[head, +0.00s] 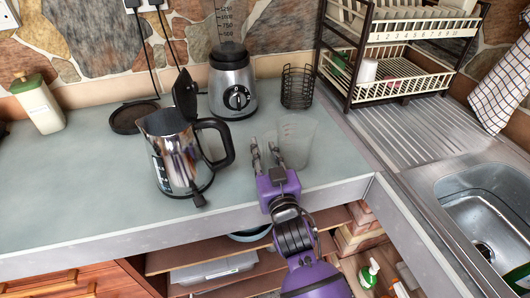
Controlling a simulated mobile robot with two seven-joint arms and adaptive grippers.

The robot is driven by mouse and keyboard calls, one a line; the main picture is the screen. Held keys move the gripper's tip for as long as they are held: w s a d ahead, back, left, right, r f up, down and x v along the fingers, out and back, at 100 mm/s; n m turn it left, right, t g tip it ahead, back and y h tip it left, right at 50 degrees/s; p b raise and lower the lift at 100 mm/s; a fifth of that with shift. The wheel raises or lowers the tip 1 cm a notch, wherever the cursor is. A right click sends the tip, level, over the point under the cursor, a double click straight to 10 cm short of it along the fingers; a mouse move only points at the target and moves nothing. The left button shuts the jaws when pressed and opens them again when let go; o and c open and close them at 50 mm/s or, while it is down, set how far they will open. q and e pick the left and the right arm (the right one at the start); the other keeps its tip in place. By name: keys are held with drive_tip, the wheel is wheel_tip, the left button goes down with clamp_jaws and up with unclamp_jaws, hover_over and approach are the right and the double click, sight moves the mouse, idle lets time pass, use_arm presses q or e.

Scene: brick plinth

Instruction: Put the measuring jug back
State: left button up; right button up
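The clear measuring jug (299,141) stands on the grey-green worktop near its front edge, with faint markings on its wall. My purple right gripper (265,152) reaches in from below, just at the jug's left side. Its two fingers are parted, with a visible gap between them, and the right finger is close to or overlapping the jug's edge. I cannot tell whether it touches the jug, and the jug's handle cannot be made out. My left gripper is not in view.
A steel kettle (176,158) with its lid up stands close left of the gripper. Behind are a blender (232,85), a black wire holder (297,88) and a kettle base (130,117). A dish rack (390,75) and sink (492,207) are right.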

drive_tip(key=shift+r, duration=0.15)
drive_tip(key=v, duration=1.2)
drive_tip(key=shift+b, duration=0.4)
drive_tip(key=s+d+f+m+g+h, duration=0.1)
drive_tip(key=s+d+f+g, duration=0.1)
drive_tip(key=s+d+f, duration=0.35)
drive_tip(key=s+d+f+g+h, duration=0.1)
drive_tip(key=s+d+f, duration=0.15)
drive_tip(key=f, duration=0.55)
drive_tip(key=s+d+f+m+g+h, duration=0.1)
drive_tip(key=s+d+f+g, duration=0.15)
drive_tip(key=s+f, duration=0.35)
drive_tip(key=s+d+f+g+h, duration=0.1)
drive_tip(key=s+d+f+g, duration=0.1)
drive_tip(key=s+d+f, duration=0.2)
drive_tip(key=s+d+f+m+g+h, duration=0.1)
drive_tip(key=s+d+f, duration=0.4)
drive_tip(key=s, duration=0.8)
wheel_tip(320, 180, down, 4)
drive_tip(key=shift+s+r+g, duration=0.2)
drive_tip(key=shift+s+g, duration=0.05)
drive_tip(key=shift+g, duration=0.3)
